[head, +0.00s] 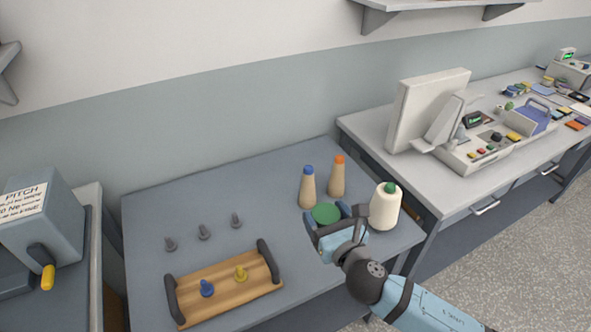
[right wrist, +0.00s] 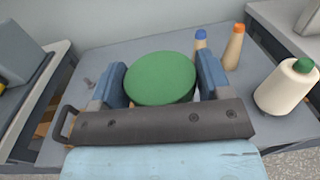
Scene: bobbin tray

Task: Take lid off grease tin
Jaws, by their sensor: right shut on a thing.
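The grease tin's green round lid (head: 326,213) shows at the right part of the grey table in the head view. In the right wrist view the lid (right wrist: 160,78) fills the space between the two blue fingers. My right gripper (head: 328,217) is shut on it, one finger at each side; it also shows in the right wrist view (right wrist: 161,80). The tin's body is hidden under the lid and behind the gripper, so I cannot tell whether the lid still sits on it. My left gripper is in neither view.
Close behind stand a blue-topped cone (head: 308,188) and an orange-topped cone (head: 338,177). A cream bobbin with a green top (head: 385,207) stands just right of the gripper. A wooden tray (head: 222,290) with dark handles lies front left; three grey pegs (head: 204,233) stand behind it.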

